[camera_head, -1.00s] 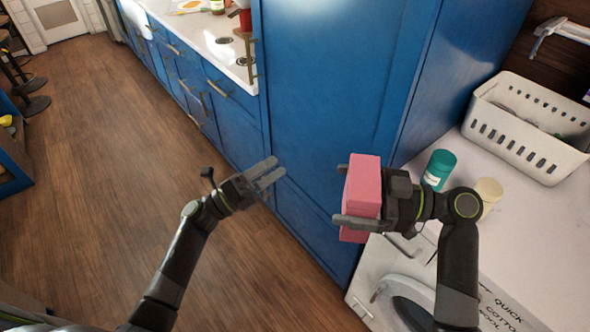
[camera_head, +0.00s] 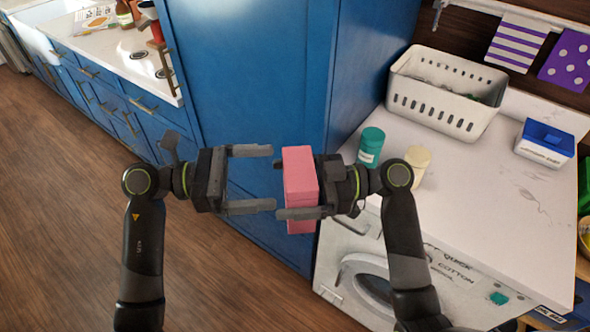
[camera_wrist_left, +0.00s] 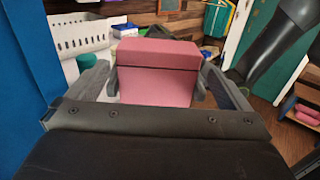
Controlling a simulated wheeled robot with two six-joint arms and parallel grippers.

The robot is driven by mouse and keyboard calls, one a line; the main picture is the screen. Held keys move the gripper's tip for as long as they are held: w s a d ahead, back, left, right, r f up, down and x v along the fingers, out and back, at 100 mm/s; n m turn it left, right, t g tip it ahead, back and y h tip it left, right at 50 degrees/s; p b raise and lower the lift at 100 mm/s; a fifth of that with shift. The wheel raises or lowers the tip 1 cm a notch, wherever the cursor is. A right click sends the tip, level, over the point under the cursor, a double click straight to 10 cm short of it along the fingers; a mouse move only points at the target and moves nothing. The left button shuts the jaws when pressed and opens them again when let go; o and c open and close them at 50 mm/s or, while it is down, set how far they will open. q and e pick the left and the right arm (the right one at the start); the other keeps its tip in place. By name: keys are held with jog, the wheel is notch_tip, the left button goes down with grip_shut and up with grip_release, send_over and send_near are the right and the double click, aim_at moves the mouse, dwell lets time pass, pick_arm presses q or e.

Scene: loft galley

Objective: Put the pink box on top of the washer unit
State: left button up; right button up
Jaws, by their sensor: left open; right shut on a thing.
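The pink box (camera_head: 301,186) is upright in my right gripper (camera_head: 298,189), which is shut on it, in front of the tall blue cabinet and left of the washer unit. My left gripper (camera_head: 272,179) is open and empty, its fingers pointing at the box from the left with a small gap. In the left wrist view the pink box (camera_wrist_left: 157,72) shows beyond and between the open left fingers. The washer unit (camera_head: 480,205) is at the right, with a white top and a round door at its front, partly hidden by my right arm.
On the washer top stand a white perforated basket (camera_head: 440,105), a teal jar (camera_head: 370,147), a cream jar (camera_head: 417,163) and a blue-and-white box (camera_head: 545,143). The middle and front right of the top are clear. The tall blue cabinet (camera_head: 250,75) stands left of the washer.

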aim_at(300, 173)
pick_arm(q)
jog(key=d, duration=0.7)
jog(key=shift+d, duration=0.2)
jog(key=c, duration=0.6)
jog(key=shift+c, duration=0.4)
pick_arm(e)
jog(key=o, duration=0.7)
